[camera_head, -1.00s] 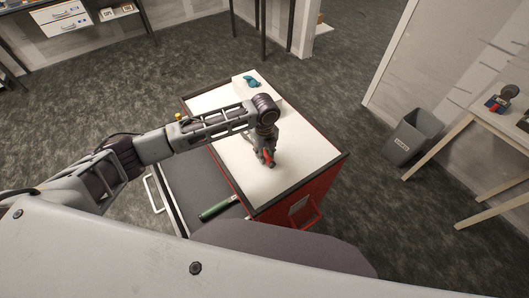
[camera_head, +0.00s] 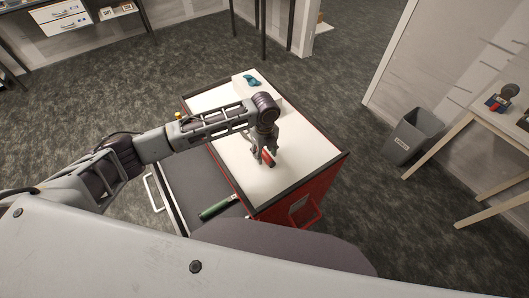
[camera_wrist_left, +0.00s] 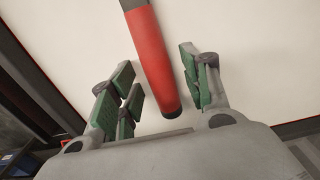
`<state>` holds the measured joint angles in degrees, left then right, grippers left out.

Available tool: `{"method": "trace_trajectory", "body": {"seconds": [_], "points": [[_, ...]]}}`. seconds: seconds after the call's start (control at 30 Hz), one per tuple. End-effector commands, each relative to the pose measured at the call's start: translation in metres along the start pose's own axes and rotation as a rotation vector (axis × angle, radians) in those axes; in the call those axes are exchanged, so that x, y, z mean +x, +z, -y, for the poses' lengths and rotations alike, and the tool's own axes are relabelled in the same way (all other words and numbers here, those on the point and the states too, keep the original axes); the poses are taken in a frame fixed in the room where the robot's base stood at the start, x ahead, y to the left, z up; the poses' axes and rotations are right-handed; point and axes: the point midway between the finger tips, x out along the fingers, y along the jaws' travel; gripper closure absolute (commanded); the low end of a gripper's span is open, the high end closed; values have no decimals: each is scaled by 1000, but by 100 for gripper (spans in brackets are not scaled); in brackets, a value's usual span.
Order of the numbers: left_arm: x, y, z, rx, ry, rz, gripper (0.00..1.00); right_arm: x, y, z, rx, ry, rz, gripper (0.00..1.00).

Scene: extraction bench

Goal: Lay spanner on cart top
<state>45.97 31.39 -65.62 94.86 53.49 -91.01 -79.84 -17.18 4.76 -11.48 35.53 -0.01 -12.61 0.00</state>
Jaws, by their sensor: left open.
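The spanner (camera_wrist_left: 151,55) shows a red handle with a dark end in the left wrist view. It lies over the white cart top (camera_head: 285,168), between the spread green-padded fingers of my left gripper (camera_wrist_left: 157,95), with gaps on both sides. In the head view the red of the spanner (camera_head: 268,158) shows just beside my left gripper (camera_head: 262,158), low over the cart top. The spanner's far end is out of the wrist view and hidden by the arm in the head view. My right gripper is not in view.
A white box (camera_head: 262,90) with a teal item (camera_head: 251,80) on it stands at the cart's back. An open drawer (camera_head: 185,175) holding a green tool (camera_head: 217,208) sticks out at the cart's left. A grey bin (camera_head: 411,138) stands right of the cart.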

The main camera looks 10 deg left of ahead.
Motion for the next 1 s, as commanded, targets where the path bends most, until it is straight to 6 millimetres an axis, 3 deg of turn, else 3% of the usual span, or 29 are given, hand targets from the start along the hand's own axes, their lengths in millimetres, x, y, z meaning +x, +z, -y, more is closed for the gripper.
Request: {"method": "trace_trajectory", "body": {"seconds": [0.27,0.8,1.0], "points": [[-25,1,0,0,-2,2,53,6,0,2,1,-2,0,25],[-101,0,1,0,-2,1,53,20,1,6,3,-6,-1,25],[-116,0,0,0,0,1,53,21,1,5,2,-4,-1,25]]}}
